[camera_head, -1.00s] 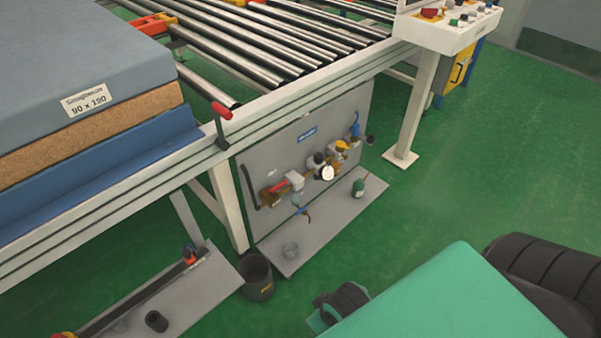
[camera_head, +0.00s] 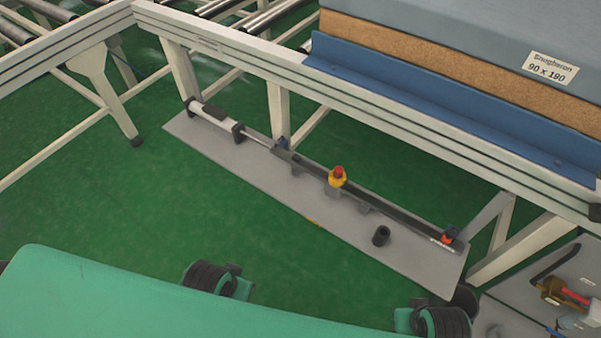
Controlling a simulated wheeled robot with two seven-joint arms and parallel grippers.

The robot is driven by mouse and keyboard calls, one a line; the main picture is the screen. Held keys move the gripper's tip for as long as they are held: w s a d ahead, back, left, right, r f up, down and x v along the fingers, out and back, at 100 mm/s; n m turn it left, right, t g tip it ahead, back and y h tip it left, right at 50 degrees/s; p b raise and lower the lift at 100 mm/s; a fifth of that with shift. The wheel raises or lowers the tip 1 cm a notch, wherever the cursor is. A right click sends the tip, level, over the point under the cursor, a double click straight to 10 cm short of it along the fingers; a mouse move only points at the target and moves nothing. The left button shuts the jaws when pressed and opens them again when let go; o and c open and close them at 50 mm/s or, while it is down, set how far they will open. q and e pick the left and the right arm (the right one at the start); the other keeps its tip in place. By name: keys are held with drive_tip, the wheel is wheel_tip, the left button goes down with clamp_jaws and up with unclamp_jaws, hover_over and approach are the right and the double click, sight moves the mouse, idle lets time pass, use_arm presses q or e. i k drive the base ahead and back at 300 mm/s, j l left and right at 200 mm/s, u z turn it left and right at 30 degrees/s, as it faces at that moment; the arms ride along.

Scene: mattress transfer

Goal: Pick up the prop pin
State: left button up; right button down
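A grey plate (camera_head: 270,190) lies on the floor under the conveyor frame. It bears a white cylinder (camera_head: 213,115) with a thin rod, and a long black bar (camera_head: 370,202) in line with it. A yellow holder with a red knob (camera_head: 338,177) stands beside the bar. A small orange-red piece (camera_head: 447,240) sits at the bar's right end. I cannot tell which small part is the prop pin. A short dark open tube (camera_head: 381,236) stands upright on the plate. Neither of my grippers is in view.
The frame's long white rail (camera_head: 400,130) passes above the plate, with legs behind it. A mattress stack (camera_head: 440,60) rests on a blue ledge (camera_head: 430,110) at upper right. Green floor (camera_head: 130,205) is clear at left.

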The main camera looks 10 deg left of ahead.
sight(338, 170)
drive_tip(key=i+j+z, duration=0.2)
drive_tip(key=i+j, duration=0.85)
